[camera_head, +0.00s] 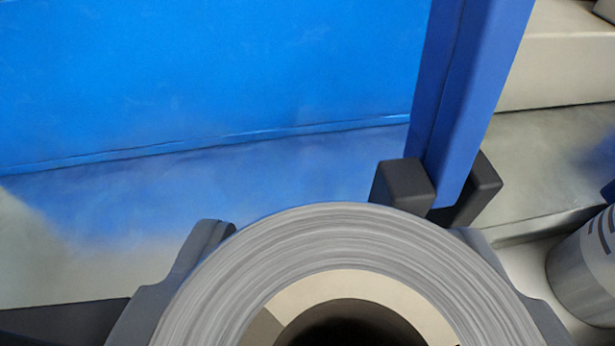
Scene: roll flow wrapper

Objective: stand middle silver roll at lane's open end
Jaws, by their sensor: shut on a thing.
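A large silver roll (300,238) fills the bottom middle of the view. It has grey layered windings around a pale core ring with a dark hole, and its lower part is cut off by the frame edge. My gripper (338,236) is shut on this roll, with one grey finger at its left side and one at its right. I cannot see the roll's underside or what it is above. The lane's open end cannot be made out for certain.
A blue post (455,100) with black blocks (403,184) at its foot stands just beyond the roll. A blue panel (200,80) spans the back left. A silver cylinder with dark marks (585,268) is at the right edge. Grey floor shows at left.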

